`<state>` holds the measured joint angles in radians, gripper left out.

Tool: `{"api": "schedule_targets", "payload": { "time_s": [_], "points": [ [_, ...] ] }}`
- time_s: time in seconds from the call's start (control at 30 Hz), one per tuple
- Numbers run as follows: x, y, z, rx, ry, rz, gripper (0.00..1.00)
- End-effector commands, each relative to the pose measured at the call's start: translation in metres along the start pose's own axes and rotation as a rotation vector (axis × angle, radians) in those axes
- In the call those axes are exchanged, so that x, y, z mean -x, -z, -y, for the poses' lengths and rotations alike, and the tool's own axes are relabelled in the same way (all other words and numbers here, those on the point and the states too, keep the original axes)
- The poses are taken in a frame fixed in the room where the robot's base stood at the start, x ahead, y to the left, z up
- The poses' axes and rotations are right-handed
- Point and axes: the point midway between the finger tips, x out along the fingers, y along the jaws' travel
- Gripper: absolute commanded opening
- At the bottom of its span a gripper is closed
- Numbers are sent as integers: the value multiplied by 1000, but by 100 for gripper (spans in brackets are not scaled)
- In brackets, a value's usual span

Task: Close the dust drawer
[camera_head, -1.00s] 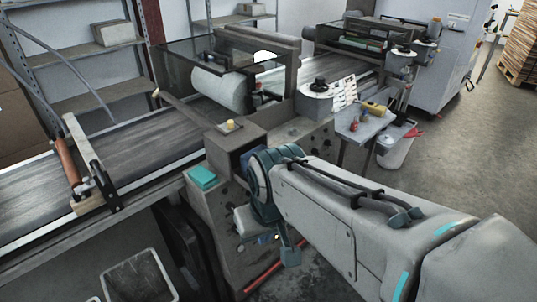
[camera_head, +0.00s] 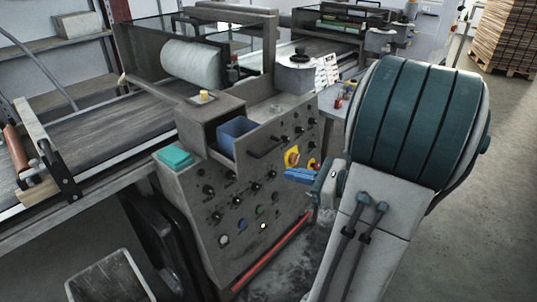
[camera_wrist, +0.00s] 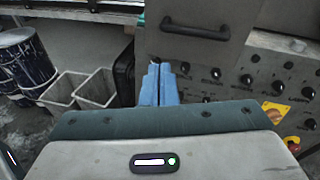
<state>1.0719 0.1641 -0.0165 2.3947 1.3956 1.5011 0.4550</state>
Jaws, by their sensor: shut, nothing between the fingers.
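The dust drawer (camera_head: 272,133) stands pulled out from the upper part of the grey control cabinet (camera_head: 235,205). A blue interior shows behind its front panel, which has a dark bar handle. In the wrist view the grey drawer front (camera_wrist: 226,42) fills the top middle, with its handle near the top. My gripper (camera_head: 290,174) is shut and empty, its blue fingertips to the right of and below the drawer front in the head view. In the wrist view my gripper (camera_wrist: 160,68) points toward the cabinet, its tips appearing below and left of the handle. Contact cannot be told.
A teal block (camera_head: 175,157) lies on the cabinet's left ledge. The conveyor (camera_head: 110,133) runs behind. Open bins (camera_wrist: 95,88) and dark blue drums (camera_wrist: 24,62) stand left.

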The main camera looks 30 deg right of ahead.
Motion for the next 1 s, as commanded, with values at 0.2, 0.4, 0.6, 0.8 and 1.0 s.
{"api": "schedule_targets", "payload": {
  "time_s": [0.2,0.4,0.6,0.8,1.0],
  "points": [
    [41,24,45,-131,224,124,0],
    [35,22,54,-146,252,145,0],
    [-3,17,63,-144,248,144,0],
    [-44,12,74,-144,248,143,0],
    [-74,9,82,-144,250,142,0]
  ]
}}
